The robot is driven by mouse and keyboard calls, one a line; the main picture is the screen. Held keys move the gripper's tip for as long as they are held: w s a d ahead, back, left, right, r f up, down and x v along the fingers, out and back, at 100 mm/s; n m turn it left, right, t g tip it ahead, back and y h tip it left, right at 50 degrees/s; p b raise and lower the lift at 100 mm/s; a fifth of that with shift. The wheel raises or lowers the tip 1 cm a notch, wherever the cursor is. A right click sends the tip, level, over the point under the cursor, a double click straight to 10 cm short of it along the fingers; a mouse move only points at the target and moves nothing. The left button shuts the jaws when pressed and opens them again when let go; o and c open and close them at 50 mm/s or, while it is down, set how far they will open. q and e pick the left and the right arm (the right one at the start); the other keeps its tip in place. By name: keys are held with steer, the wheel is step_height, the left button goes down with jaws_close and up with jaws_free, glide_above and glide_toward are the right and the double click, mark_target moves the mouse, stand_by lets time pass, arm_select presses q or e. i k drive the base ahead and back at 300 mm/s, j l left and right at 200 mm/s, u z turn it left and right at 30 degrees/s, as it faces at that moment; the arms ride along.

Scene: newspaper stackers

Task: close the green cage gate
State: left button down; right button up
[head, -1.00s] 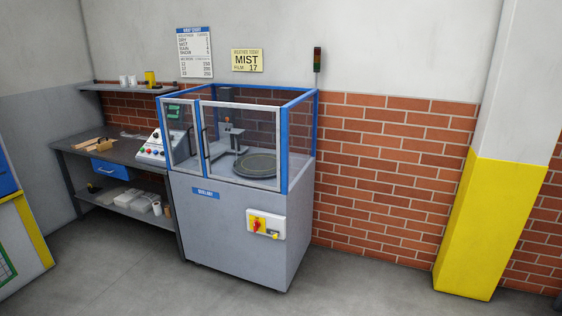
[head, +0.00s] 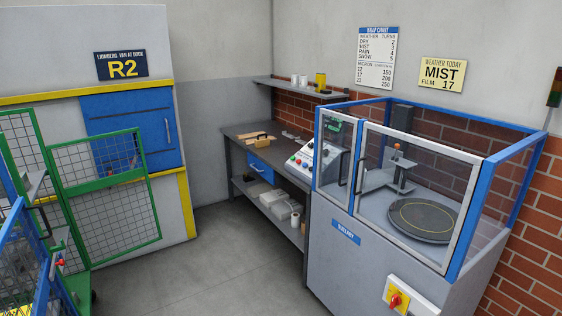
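A green cage gate (head: 113,206) of wire mesh in a green frame shows at the left in the head view. It stands swung out from the green and blue cage (head: 22,150), which is cut off by the left edge. The gate looks open, with its far edge out over the floor. A small red knob shows on the cage side near the gate's lower part. Neither of my grippers is in view.
A blue-framed wrapping machine (head: 390,200) stands at the right. A workbench (head: 240,140) with a control panel (head: 316,160) is beside it. A blue shutter (head: 135,130) under an R2 sign (head: 121,65) is behind the gate. Grey floor (head: 215,265) between is clear.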

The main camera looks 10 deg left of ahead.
mark_target(75, 191)
steer(key=i+j+u, duration=0.2)
steer(key=i+u, duration=0.55)
steer(key=i, duration=0.2)
steer(key=i+u, duration=0.4)
steer(key=i+l, duration=0.05)
steer(key=i, duration=0.05)
